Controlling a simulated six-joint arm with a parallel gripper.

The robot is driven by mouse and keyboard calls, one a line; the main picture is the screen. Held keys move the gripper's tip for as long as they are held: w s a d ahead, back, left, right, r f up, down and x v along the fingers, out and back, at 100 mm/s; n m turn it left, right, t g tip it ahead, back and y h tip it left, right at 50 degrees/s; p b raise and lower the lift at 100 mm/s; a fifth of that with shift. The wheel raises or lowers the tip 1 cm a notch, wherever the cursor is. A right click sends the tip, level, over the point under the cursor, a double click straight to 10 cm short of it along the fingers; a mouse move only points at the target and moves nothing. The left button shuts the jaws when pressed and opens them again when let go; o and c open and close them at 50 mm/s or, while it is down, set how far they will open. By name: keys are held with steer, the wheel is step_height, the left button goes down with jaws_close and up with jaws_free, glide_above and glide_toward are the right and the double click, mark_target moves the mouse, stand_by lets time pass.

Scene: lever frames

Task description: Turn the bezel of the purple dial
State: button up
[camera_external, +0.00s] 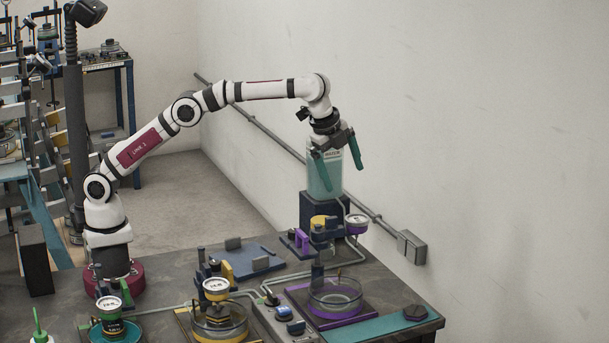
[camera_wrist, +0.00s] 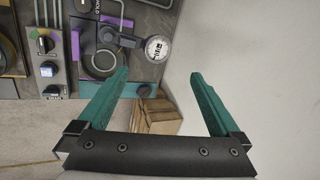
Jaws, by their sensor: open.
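The purple dial (camera_external: 356,222) is a round white-faced gauge with a purple rim, standing at the back right of the bench beside a pipe. In the wrist view the dial (camera_wrist: 157,48) faces the camera at upper centre, beyond the fingertips; its rim colour is hard to make out there. My gripper (camera_external: 342,178) has teal fingers spread wide. It hangs above the dial and slightly to its left, clear of it. In the wrist view my gripper (camera_wrist: 158,76) has nothing between its tips.
A clear bottle of teal liquid (camera_external: 325,178) stands on a dark blue block (camera_external: 314,213) behind my gripper. A yellow dial (camera_external: 216,288) and a green dial (camera_external: 110,303) are farther left. A glass dish (camera_external: 335,297) sits on a purple base. The wall is close on the right.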

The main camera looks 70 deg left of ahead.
step_height(320, 180, up, 3)
steer(key=s+m, duration=0.2)
steer(key=m, duration=1.3)
steer(key=m+h, duration=0.1)
steer(key=m, duration=0.4)
glide_toward(357, 217)
steer(key=x, duration=0.7)
steer(key=shift+d+f, duration=0.15)
steer(key=shift+f, duration=0.15)
steer(key=shift+c, duration=0.2)
steer(key=c, duration=1.3)
